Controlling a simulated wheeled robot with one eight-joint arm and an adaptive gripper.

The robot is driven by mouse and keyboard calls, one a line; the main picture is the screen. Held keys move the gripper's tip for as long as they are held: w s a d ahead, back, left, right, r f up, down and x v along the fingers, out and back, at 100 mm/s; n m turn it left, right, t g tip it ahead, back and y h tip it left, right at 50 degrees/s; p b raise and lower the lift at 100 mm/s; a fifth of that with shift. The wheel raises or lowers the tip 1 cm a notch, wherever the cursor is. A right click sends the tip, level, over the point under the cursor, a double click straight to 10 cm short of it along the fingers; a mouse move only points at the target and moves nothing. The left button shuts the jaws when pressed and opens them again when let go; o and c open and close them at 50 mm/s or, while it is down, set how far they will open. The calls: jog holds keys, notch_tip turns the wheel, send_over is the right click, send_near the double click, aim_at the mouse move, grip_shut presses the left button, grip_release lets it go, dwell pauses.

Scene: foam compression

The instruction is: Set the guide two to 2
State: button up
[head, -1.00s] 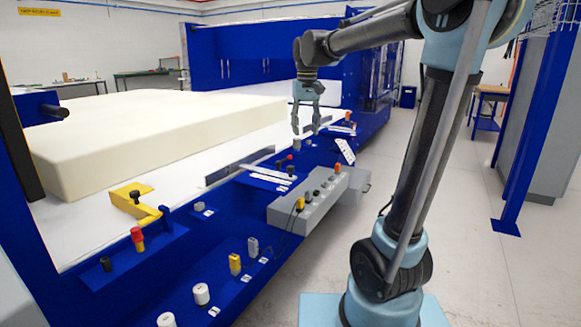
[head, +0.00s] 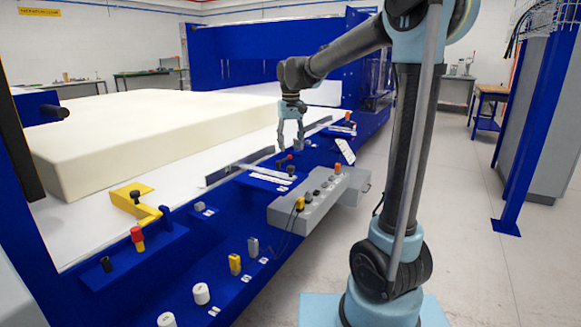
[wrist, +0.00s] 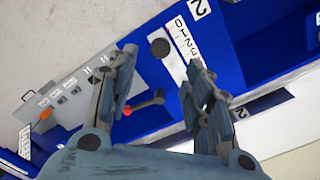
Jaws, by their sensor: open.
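My gripper (head: 290,149) is open and empty above the blue machine's front ledge. In the wrist view its two fingers (wrist: 161,75) are spread apart. A round black knob (wrist: 160,47) shows between and beyond the fingertips, beside a white scale strip (wrist: 181,42) marked 0, 1, 2, 3. A label with a 2 (wrist: 199,8) lies near the scale's 0 end. The right finger hides part of the strip's other end. A dark lever with a red tip (wrist: 127,111) lies closer, between the fingers. I cannot tell the exact scale reading.
A grey control box (head: 312,200) with several knobs stands in front of the ledge. A large cream foam block (head: 150,130) lies on the white bed to the left. Several knobs, including a yellow one (head: 235,264), line the near ledge.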

notch_tip(320, 180, down, 9)
jog(key=shift+r, duration=0.1)
dwell(0.3)
grip_shut()
